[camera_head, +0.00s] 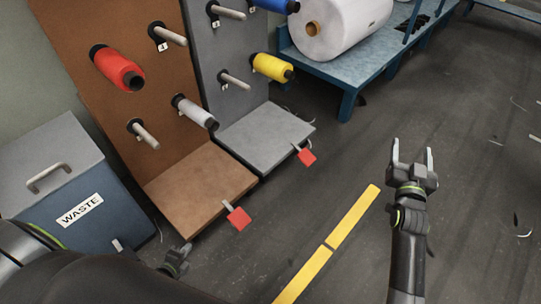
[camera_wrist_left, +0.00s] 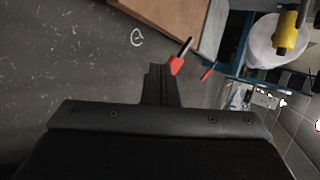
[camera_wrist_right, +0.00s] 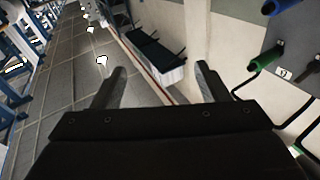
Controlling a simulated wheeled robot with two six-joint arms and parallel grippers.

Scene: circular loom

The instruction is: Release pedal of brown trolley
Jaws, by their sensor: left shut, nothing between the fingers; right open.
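The brown trolley (camera_head: 205,196) stands left of centre in the head view, with a tall peg board and a low base. Its red pedal (camera_head: 238,218) sticks out from the front edge of the base on a short metal arm; the red pedal also shows in the left wrist view (camera_wrist_left: 176,65). My left gripper (camera_head: 180,254) is shut and empty, low near the floor, left of and nearer than the pedal. In the left wrist view its fingertips (camera_wrist_left: 161,70) appear just beside the red pedal; I cannot tell whether they touch. My right gripper (camera_head: 411,157) is open and empty over the floor at the right.
A grey trolley (camera_head: 265,138) with its own red pedal (camera_head: 306,156) stands beside the brown one. A blue waste bin (camera_head: 75,200) is at the left. A blue bench (camera_head: 350,75) with a white roll is behind. The floor around the yellow line (camera_head: 330,243) is clear.

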